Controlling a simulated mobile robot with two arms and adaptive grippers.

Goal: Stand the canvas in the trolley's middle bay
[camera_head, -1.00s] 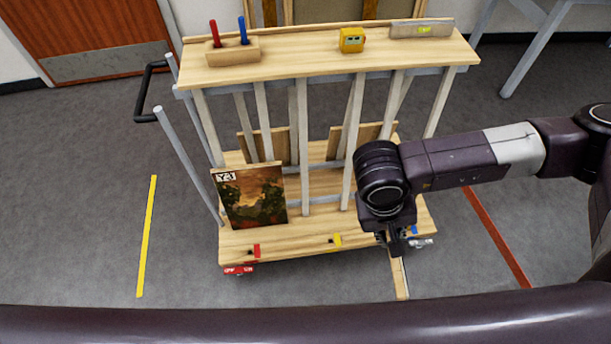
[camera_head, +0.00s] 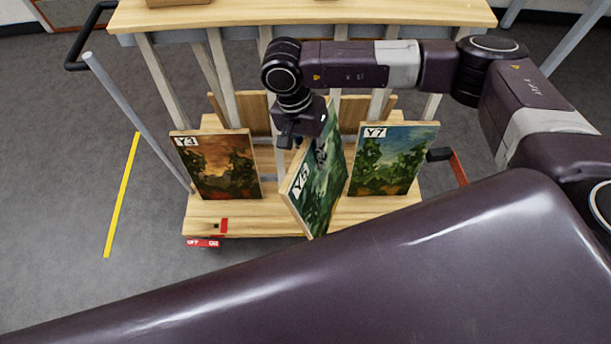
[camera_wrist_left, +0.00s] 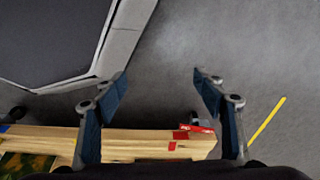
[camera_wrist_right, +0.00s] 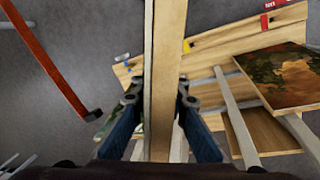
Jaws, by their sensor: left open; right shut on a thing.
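The canvas (camera_head: 326,178), a green painting labelled Y5, is in my right gripper (camera_head: 308,140) in front of the trolley's middle bay. It is turned at an angle and leans, its lower corner near the deck's front edge. I cannot tell whether it touches the deck (camera_head: 225,212). In the right wrist view its pale wooden edge (camera_wrist_right: 164,75) runs between the fingers of the right gripper (camera_wrist_right: 158,96). My left gripper (camera_wrist_left: 160,79) is open and empty above the floor by the trolley's red-tagged end; the head view does not show it.
Canvas Y3 (camera_head: 215,165) stands in the left bay and canvas Y7 (camera_head: 392,160) in the right bay. Pale uprights (camera_head: 219,80) rise behind. A red tag (camera_head: 222,225) marks the left bay; a yellow tag (camera_wrist_right: 187,46) shows in the right wrist view. My arm covers the front right.

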